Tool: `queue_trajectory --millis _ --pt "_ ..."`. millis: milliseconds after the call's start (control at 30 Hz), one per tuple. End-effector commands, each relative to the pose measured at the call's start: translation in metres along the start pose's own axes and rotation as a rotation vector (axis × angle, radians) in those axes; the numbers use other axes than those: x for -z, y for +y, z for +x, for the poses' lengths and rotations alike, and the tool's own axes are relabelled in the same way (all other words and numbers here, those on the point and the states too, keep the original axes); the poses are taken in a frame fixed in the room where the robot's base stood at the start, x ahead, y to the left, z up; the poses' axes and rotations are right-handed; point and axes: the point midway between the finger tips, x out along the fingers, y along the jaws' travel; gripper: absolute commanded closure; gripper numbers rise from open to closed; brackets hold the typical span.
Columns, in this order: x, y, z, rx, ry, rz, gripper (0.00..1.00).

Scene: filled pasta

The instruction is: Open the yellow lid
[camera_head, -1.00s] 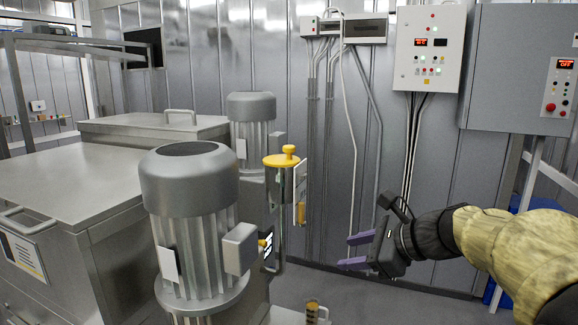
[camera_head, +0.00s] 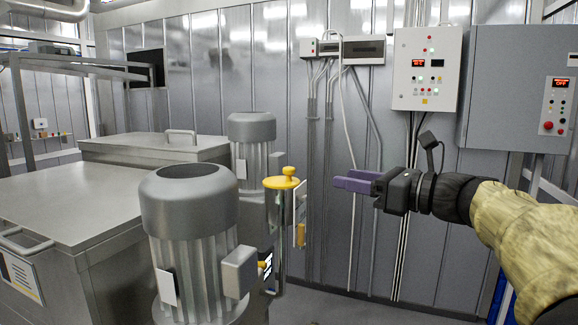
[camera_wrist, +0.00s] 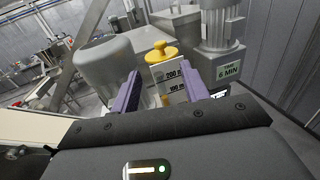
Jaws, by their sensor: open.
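The yellow lid (camera_head: 282,182) is a flat disc with a round knob, closed on top of an upright clear cylinder (camera_head: 277,240) beside the grey motor. In the wrist view the lid (camera_wrist: 161,54) shows ahead, between and beyond the fingertips, with a white scale marked 200 and 100 below it. My gripper (camera_head: 340,181) has purple fingers, is open and empty, and points left toward the lid at about its height. A clear gap lies between the fingertips and the lid. The wrist view shows both fingers (camera_wrist: 157,84) apart.
A large grey motor (camera_head: 192,205) stands close left of the cylinder, and a second motor (camera_head: 252,150) stands behind it. A steel tank (camera_head: 70,205) fills the left. Control boxes (camera_head: 426,70) and conduits are on the back wall. The space between gripper and lid looks clear.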

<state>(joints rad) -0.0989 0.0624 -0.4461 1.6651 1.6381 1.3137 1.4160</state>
Motion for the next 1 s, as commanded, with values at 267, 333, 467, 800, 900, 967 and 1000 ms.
queue_trajectory --millis 267,333,467,800,900,967,1000 --pt "-0.003 0.001 0.050 -0.003 0.001 0.000 0.55" --pt "-0.003 0.001 0.062 -0.004 0.002 0.001 0.55" --pt "-0.003 0.001 0.085 -0.003 0.002 0.001 0.55" --pt "-0.003 0.001 0.140 -0.001 0.001 -0.001 0.55" --pt "-0.002 0.001 0.149 -0.002 0.001 -0.001 0.55" --pt "-0.001 0.001 0.151 -0.001 0.000 -0.001 0.55" --pt "-0.001 0.001 0.152 0.000 -0.001 -0.001 0.55"
